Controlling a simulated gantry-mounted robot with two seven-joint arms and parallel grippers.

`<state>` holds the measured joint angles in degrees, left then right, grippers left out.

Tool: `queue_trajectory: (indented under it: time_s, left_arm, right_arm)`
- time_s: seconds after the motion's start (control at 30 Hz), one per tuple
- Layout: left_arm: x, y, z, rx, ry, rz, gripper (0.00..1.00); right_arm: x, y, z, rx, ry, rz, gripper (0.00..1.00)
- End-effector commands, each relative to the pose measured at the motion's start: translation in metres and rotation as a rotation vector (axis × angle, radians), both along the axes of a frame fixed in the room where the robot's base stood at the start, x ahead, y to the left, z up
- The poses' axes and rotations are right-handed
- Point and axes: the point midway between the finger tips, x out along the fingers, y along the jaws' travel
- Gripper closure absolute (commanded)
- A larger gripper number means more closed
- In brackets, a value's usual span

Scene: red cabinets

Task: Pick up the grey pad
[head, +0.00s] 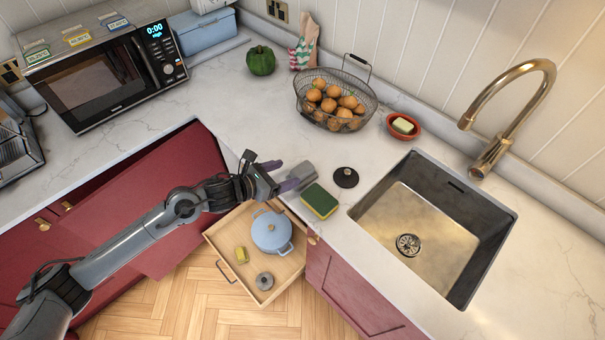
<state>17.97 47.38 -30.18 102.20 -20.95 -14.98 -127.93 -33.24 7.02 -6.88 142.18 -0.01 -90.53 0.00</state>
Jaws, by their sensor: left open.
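The grey pad (303,171) lies on the marble counter, just behind a green and yellow sponge (319,201) and left of a small black knobbed lid (346,177). My left gripper (282,176) is open at the counter's front edge, its purple-tipped fingers pointing right towards the pad. The lower finger reaches close to the pad's near left end and may hide a little of it. I cannot tell whether they touch. My right gripper is not in view.
An open drawer (216,240) below my left gripper holds a blue pot (272,231), a small yellow item and a grey round item. The sink (449,213) is at right. A wire basket of oranges (306,112) and a red soap dish (404,133) stand behind.

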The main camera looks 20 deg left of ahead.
Motion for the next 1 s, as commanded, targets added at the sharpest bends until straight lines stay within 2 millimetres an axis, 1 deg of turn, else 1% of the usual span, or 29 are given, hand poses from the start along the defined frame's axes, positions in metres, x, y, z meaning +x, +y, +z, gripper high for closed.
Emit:
queue_trajectory:
  time_s: [0.27,0.47,0.6,0.73,0.93,0.97,1.0]
  left_arm:
    - [0.012,-0.008,-0.005,-0.002,0.001,0.000,0.28]
    - [0.030,-0.023,-0.012,-0.005,0.000,0.001,0.28]
    - [0.042,-0.028,-0.019,-0.002,0.001,0.001,0.28]
    - [0.046,-0.031,-0.021,0.000,0.000,0.000,0.28]
    - [0.046,-0.031,-0.021,0.001,0.000,0.000,0.28]
    - [0.046,-0.031,-0.021,0.001,0.000,0.000,0.31]
    - [0.046,-0.031,-0.021,0.001,0.000,0.000,0.37]
  right_arm:
    - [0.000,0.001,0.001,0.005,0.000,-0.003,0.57]
    - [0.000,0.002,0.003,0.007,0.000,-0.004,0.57]
    - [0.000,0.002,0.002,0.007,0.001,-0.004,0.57]
    - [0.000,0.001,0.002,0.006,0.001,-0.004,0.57]
    - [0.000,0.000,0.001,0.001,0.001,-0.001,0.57]
    - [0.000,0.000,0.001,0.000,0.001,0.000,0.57]
    - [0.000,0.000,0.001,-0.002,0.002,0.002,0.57]
